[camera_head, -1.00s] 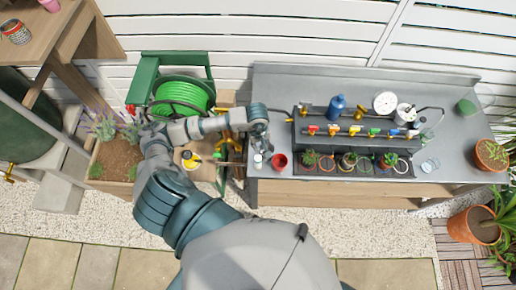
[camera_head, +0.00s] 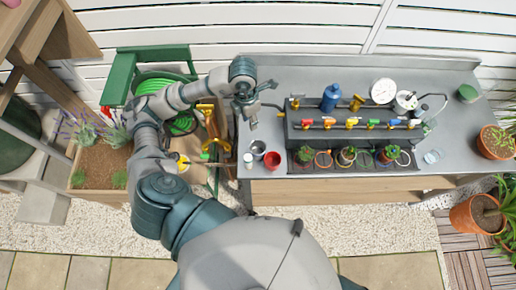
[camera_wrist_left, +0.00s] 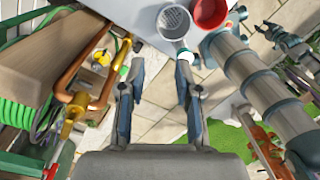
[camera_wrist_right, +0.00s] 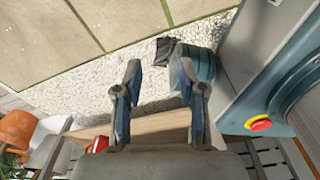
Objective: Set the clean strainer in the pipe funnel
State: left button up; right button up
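A grey metal cup with a perforated bottom, seemingly the strainer (camera_wrist_left: 175,22), stands at the top of the left wrist view beside a red cup (camera_wrist_left: 210,12). In the head view the grey cup (camera_head: 258,148) is small, at the bench's left front, next to the red cup (camera_head: 272,160). My left gripper (camera_head: 266,106) is above the bench's left end, behind these cups. Its fingers (camera_wrist_left: 157,75) are spread and empty. My right gripper (camera_wrist_right: 157,68) is open and empty over gravel, outside the head view. I cannot clearly tell which part is the pipe funnel.
A dark rack with coloured valves (camera_head: 360,124) and several small plants fills the bench's middle. A crate with orange pipes (camera_head: 208,115) and a green hose reel (camera_head: 160,88) are left of the bench. The bench's rear left is clear.

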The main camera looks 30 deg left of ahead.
pick_arm(q)
jog(key=n, duration=0.5)
send_near(258, 151)
jog(key=f, duration=0.1)
jog(key=a+f, duration=0.1)
jog(key=s+a+f, duration=0.1)
jog(key=f, duration=0.1)
jog(key=shift+w+a+f, duration=0.1)
jog(key=shift+a+f, duration=0.1)
jog(key=shift+d, duration=0.2)
grip_shut()
pick_arm(e)
jog(key=shift+w+d+f, duration=0.15)
jog(key=shift+d+f, duration=0.1)
jog(key=shift+f, duration=0.25)
